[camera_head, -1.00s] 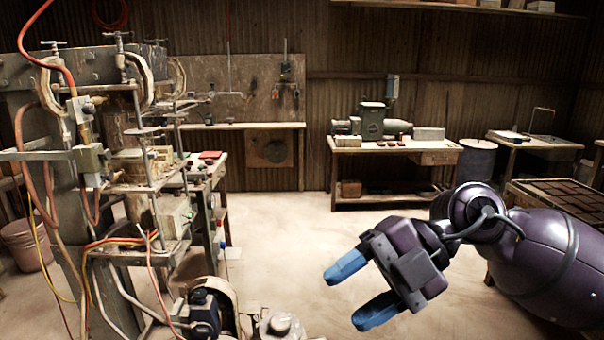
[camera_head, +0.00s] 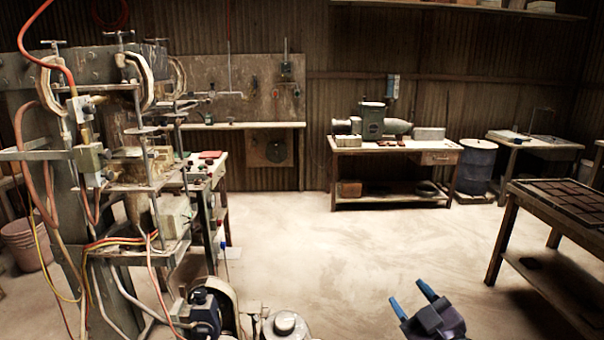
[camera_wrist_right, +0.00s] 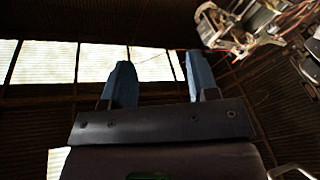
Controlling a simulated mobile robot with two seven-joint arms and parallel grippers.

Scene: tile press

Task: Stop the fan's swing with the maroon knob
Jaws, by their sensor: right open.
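I cannot make out a fan or a maroon knob in either view. My right gripper (camera_head: 410,297) is at the bottom edge of the head view, right of centre, over the bare floor. Its two blue fingers are apart, empty and pointing away from me. In the right wrist view the same fingers (camera_wrist_right: 160,75) stand apart with nothing between them, against the wall and bright panels. My left gripper is not in view.
A press frame (camera_head: 85,200) with hoses and cables fills the left. A motor (camera_head: 205,312) stands at the bottom. A bench (camera_head: 395,150) is at the back, a blue drum (camera_head: 476,165) beside it, and a table with dark tiles (camera_head: 515,200) at right. The middle floor is clear.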

